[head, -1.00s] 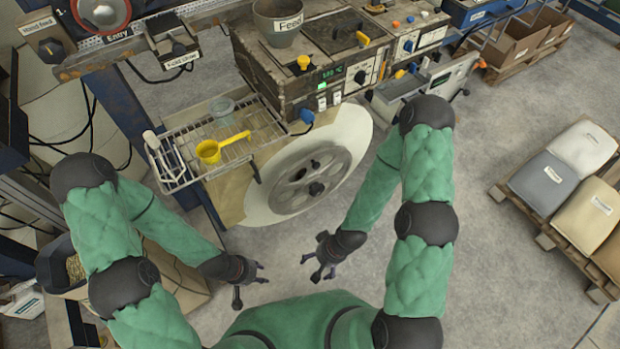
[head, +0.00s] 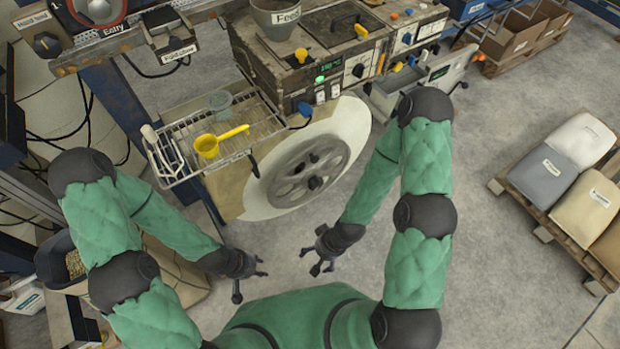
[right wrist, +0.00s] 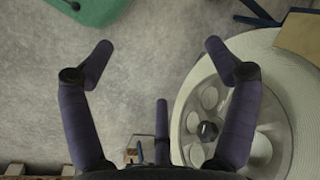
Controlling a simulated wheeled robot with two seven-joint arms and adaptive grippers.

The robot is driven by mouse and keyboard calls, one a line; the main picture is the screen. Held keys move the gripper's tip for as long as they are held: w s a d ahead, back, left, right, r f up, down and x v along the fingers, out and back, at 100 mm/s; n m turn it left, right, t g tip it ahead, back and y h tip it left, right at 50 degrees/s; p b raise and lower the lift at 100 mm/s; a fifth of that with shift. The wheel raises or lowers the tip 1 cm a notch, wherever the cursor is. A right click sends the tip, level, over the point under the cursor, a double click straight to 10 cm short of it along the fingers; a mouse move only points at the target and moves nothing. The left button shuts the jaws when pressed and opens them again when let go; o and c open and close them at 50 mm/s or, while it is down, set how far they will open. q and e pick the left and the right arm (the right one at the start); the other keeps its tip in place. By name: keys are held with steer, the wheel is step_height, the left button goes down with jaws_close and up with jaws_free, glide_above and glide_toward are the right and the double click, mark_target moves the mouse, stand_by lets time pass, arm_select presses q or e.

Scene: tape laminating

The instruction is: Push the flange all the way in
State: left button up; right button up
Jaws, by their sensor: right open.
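The flange (head: 296,178) is a grey spoked disc with round holes. It sits at the middle of a large cream reel (head: 258,203) below the machine, with a dark knob (head: 315,183) at its hub. I cannot tell whether a gap is left behind the flange. It also shows at the right of the right wrist view (right wrist: 240,115). My right gripper (head: 314,262) is open and empty, in front of and below the reel, apart from the flange. My left gripper (head: 250,280) is empty with its fingers spread, lower left of the reel.
A wire shelf (head: 200,146) with a yellow scoop (head: 207,146) juts out left of the reel. The machine (head: 290,75) stands behind it. A pallet of bags (head: 556,178) is at the right. The floor between is clear.

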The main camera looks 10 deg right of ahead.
steer(key=c, duration=0.4)
steer(key=w+t, duration=0.1)
steer(key=w, duration=0.1)
steer(key=w+d+f+n+t, duration=0.1)
steer(key=w, duration=0.2)
steer(key=w+d+f+t, duration=0.1)
steer(key=w, duration=0.1)
steer(key=shift+w+p, duration=0.3)
steer(key=shift+c, duration=1.1)
steer(key=n+t+y+p, duration=0.15)
steer(key=n+t, duration=0.35)
steer(key=t, duration=0.9)
glide_toward(316, 160)
steer(key=shift+y, duration=0.35)
steer(key=b+x, duration=0.2)
steer(key=x, duration=0.6)
steer(key=shift+w+d+f, duration=0.1)
steer(key=shift+w, duration=0.2)
steer(key=shift+w, duration=0.1)
jaws_close()
